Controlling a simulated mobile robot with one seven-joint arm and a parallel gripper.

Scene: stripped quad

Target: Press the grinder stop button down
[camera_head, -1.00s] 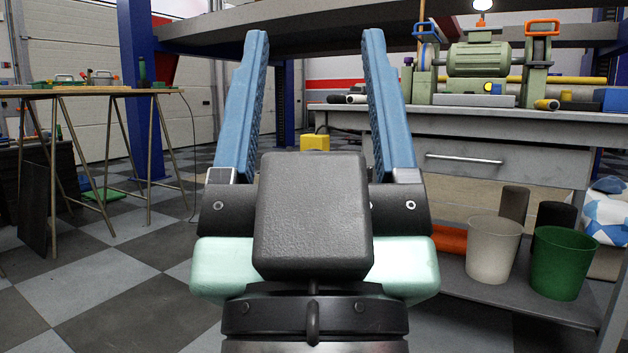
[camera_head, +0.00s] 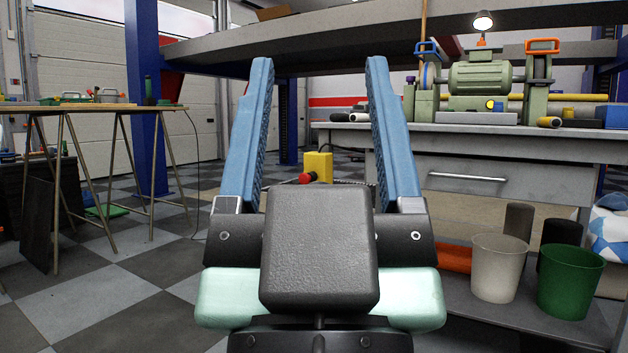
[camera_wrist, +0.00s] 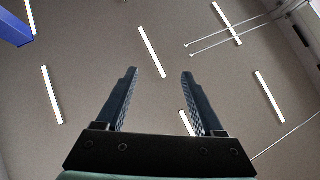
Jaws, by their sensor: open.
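The bench grinder (camera_head: 480,79) is green, with orange and blue guards, and stands on the workbench at the upper right of the head view. A yellow box (camera_head: 319,165) with a red round button (camera_head: 307,178) on its left side shows between my fingers, beyond them. Its lower part is hidden behind my gripper. My gripper (camera_head: 318,68) is open and empty, its blue fingers pointing up. In the wrist view my gripper (camera_wrist: 158,76) is also open, with only the ceiling beyond it.
The grey workbench (camera_head: 390,165) with a drawer fills the right side. A white bin (camera_head: 498,268) and a green bin (camera_head: 570,282) stand on its lower shelf. A trestle table (camera_head: 90,107) is at left. Checkered floor (camera_head: 120,275) is free at lower left.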

